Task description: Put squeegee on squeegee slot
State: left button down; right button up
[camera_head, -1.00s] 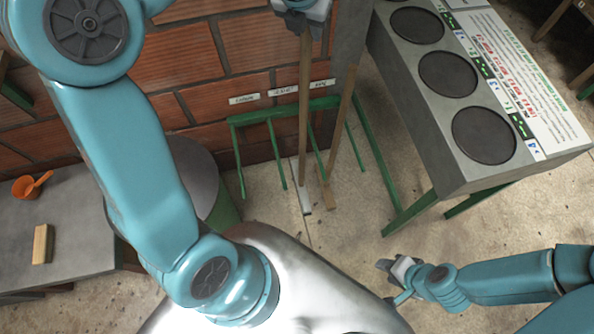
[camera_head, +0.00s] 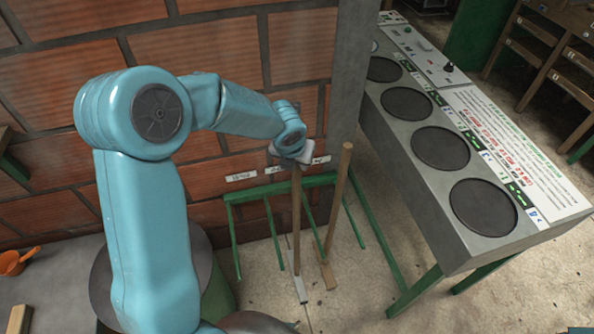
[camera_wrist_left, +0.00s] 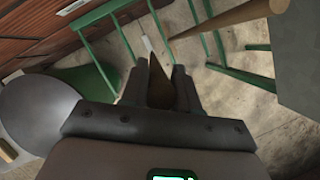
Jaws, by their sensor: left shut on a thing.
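My left gripper (camera_head: 295,162) is shut on the top of the wooden handle of a squeegee (camera_head: 296,220). The handle hangs nearly upright in front of the green rack (camera_head: 280,188), with its pale foot (camera_head: 299,288) low near the floor; I cannot tell whether it touches. In the left wrist view the gripper (camera_wrist_left: 158,85) holds the handle end (camera_wrist_left: 160,92) between its fingers. A second wooden-handled tool (camera_head: 338,200) stands in the rack to the right. Small white labels (camera_head: 241,177) are on the brick wall above the rack. My right gripper is out of view.
A grey control bench (camera_head: 450,190) with round black plates stands to the right on green legs. A grey table (camera_head: 50,290) with an orange scoop (camera_head: 14,262) and a wooden block (camera_head: 19,318) is at the lower left. The brick wall (camera_head: 70,90) is close behind the rack.

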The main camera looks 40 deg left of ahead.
pick_arm(q)
notch_tip(320, 180, down, 3)
jog(key=shift+b, duration=0.4)
jog(key=shift+f, duration=0.25)
jog(key=shift+r, duration=0.1)
jog(key=c, duration=0.8)
grip_release()
jog(key=shift+f, duration=0.25)
jog(key=shift+s+r, duration=0.1)
jog(key=shift+r, duration=0.05)
